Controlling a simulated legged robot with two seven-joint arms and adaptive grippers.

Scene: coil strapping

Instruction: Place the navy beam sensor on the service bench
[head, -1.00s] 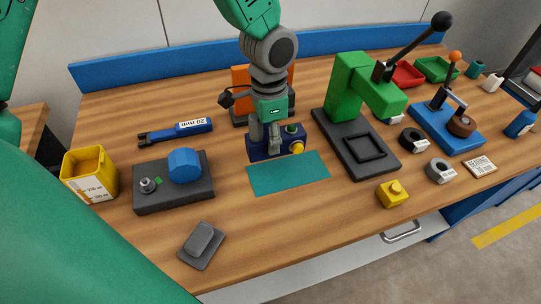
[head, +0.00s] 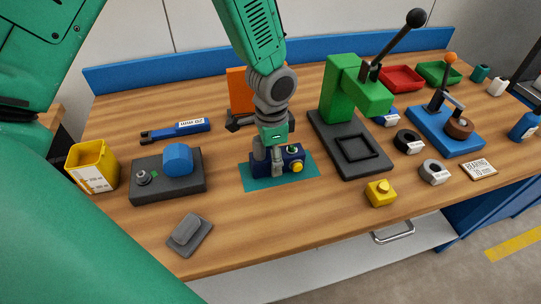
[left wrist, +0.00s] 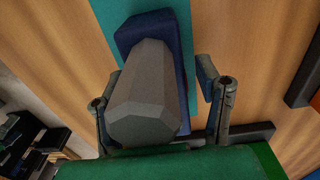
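The navy beam sensor (head: 290,153), a dark blue block with a yellow knob and a green button, is over the teal mat (head: 251,183) on the wooden service bench (head: 330,205). It looks level, on or just above the mat. In the left wrist view the navy block (left wrist: 185,55) and a grey faceted post (left wrist: 143,95) show between the fingers (left wrist: 160,85). Exact finger contact is partly hidden. My right gripper is not in view.
A green press (head: 350,95) with a dark base stands close right of the mat. An orange block (head: 240,88) is behind my gripper. A grey fixture (head: 190,190) with a blue part lies left, a yellow block (head: 380,193) right. The bench front is mostly clear.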

